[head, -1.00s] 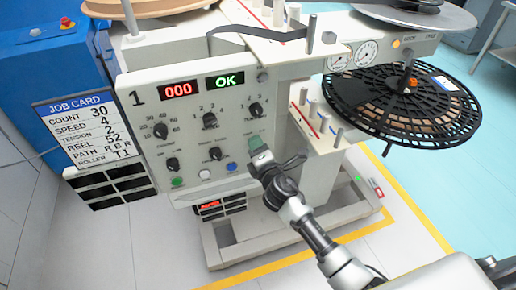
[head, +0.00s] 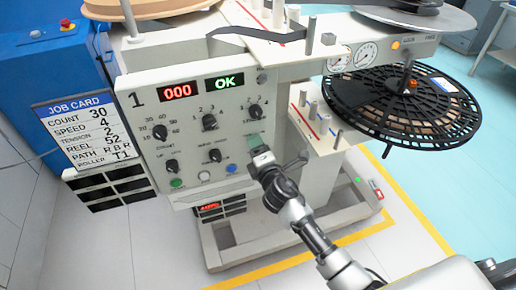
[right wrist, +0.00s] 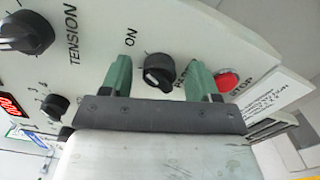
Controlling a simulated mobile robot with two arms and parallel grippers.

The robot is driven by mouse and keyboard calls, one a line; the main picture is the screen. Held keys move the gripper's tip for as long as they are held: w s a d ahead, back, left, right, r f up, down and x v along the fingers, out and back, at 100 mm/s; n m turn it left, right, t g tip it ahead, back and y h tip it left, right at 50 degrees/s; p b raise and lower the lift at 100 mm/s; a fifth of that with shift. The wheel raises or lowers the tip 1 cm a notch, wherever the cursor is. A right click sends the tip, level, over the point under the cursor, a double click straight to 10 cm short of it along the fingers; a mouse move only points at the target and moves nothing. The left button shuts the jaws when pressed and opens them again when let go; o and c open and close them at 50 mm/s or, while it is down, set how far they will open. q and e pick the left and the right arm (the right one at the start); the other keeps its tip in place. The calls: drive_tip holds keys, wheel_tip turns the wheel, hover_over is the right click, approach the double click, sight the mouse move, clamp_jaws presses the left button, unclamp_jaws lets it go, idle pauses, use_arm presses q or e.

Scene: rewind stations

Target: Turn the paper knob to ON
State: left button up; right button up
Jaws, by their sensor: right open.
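In the right wrist view a round black knob (right wrist: 158,70) sits on the cream panel, with ON printed at its upper left. A label at its lower right is partly covered by a finger. My right gripper (right wrist: 159,78) is open, with one green finger on each side of this knob. I cannot tell whether the fingers touch it. In the head view the right gripper (head: 258,148) is at the panel's lower right and hides the knob behind it. My left gripper is not in view.
A red button (right wrist: 226,80) marked STOP is close beside one finger. The TENSION knob (right wrist: 25,33) is further left. In the head view the panel (head: 140,150) has several other knobs and shows 000 and OK. A black slotted reel (head: 402,105) overhangs at right.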

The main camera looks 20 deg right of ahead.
drive_tip(key=shift+s, duration=0.1)
drive_tip(key=s, duration=1)
drive_tip(key=shift+s+d, duration=0.2)
drive_tip(key=shift+s, duration=0.1)
drive_tip(key=s+d+f+m+g+p, duration=0.1)
drive_tip(key=s+f+m+g, duration=0.25)
drive_tip(key=f, duration=0.65)
drive_tip(key=s+d+f+m+g+p, duration=0.1)
drive_tip(key=s+f+m+g, duration=0.3)
drive_tip(key=f, duration=0.6)
drive_tip(key=s+d+f+m+g+p, duration=0.15)
drive_tip(key=s+f, duration=0.35)
drive_tip(key=f, duration=0.5)
drive_tip(key=s+f+m+g, duration=0.2)
drive_tip(key=s+f+m, duration=0.1)
drive_tip(key=s, duration=0.6)
drive_tip(key=s+d+f+m+g+p, duration=0.1)
drive_tip(key=s+f+m+g, duration=0.2)
drive_tip(key=s, duration=0.7)
drive_tip(key=s+d+f+m+g, duration=0.1)
drive_tip(key=s+f+m+g, duration=0.2)
drive_tip(key=s+f, duration=0.4)
drive_tip(key=s+m, duration=0.1)
drive_tip(key=s, duration=0.1)
drive_tip(key=shift+s+d+h+p, duration=0.2)
drive_tip(key=shift+s+h+p, duration=0.1)
drive_tip(key=shift+p, duration=0.05)
